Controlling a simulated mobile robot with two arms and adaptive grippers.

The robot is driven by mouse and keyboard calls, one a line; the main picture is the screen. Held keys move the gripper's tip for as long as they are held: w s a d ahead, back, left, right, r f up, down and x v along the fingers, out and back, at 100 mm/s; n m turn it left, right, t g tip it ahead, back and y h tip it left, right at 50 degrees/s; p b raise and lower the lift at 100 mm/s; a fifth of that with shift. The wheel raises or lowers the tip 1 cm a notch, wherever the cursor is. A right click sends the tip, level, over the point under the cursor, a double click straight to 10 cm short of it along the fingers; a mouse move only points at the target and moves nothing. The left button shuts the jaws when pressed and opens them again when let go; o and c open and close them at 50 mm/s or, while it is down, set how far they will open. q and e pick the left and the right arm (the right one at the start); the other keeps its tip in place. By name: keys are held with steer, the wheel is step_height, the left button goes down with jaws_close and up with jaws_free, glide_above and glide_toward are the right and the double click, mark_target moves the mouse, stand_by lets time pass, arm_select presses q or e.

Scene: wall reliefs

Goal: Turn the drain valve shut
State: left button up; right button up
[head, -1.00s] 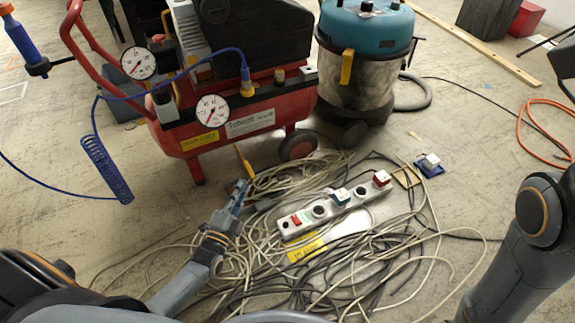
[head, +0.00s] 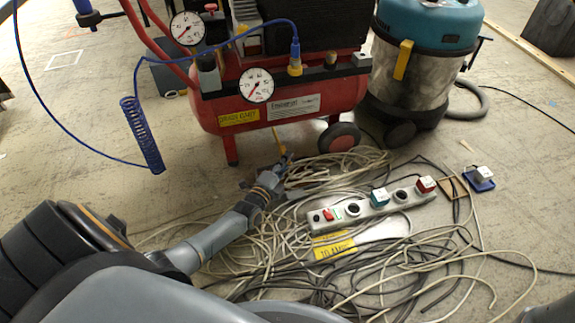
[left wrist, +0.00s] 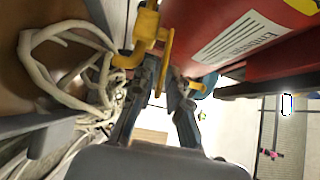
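The drain valve is a yellow fitting under the red compressor tank; its yellow lever (head: 277,140) hangs below the tank in the head view. The left wrist view shows the valve body (left wrist: 146,24) and the flat yellow lever (left wrist: 164,58) close up. My left gripper (head: 286,160) is just below the tank, at the lever. In the left wrist view its fingertips (left wrist: 164,84) stand apart, with the lever's end between them. I cannot tell whether either finger touches it.
The red compressor tank (head: 300,106) with gauges stands above the valve. Tangled cables (head: 345,165) and a power strip (head: 365,208) lie to the right of my gripper. A teal vacuum cleaner (head: 428,30) stands behind. The floor left of the arm is mostly clear.

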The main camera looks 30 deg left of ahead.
arm_select(q)
steer(key=shift+w, duration=0.55)
jaws_close()
